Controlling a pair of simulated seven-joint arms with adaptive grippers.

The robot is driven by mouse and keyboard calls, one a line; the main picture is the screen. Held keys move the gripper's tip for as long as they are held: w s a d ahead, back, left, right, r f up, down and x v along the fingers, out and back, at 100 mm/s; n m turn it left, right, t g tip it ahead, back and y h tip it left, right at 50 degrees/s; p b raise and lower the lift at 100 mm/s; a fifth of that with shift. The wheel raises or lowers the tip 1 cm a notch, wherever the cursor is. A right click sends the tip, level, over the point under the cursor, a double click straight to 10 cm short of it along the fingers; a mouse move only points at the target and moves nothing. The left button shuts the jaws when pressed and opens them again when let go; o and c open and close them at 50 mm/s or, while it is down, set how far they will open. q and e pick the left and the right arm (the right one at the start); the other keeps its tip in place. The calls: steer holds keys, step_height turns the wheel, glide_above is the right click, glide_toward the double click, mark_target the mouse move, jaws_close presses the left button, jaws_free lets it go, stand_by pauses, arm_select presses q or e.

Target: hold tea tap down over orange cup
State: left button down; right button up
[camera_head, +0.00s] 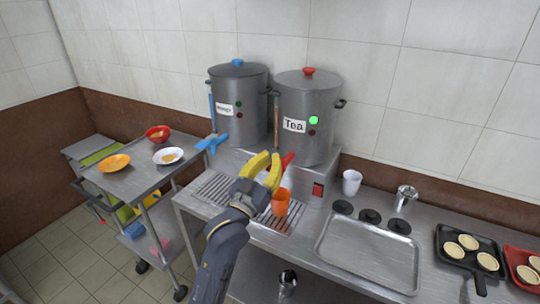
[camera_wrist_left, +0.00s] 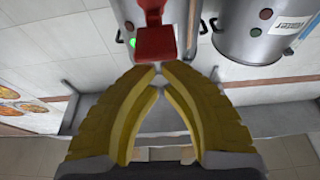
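The tea stockpot (camera_head: 308,105) is a grey steel pot with a "Tea" label, a red lid knob and a bright green light. Its red tap (camera_head: 288,159) sticks out low at the front, and it also shows in the left wrist view (camera_wrist_left: 155,42). The orange cup (camera_head: 281,202) stands upright on the drip grate below the tap area. My left gripper (camera_head: 270,155) has yellow fingers, with tips together or nearly so and nothing between them. The tips are right by the tap; I cannot tell whether they touch it. My right gripper is not in view.
A white cup (camera_head: 351,182), a steel cup (camera_head: 405,198) and an empty metal tray (camera_head: 368,253) are on the counter to the right. A cart (camera_head: 130,180) with bowls stands left.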

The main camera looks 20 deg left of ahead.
arm_select(q)
steer(key=shift+f, duration=0.55)
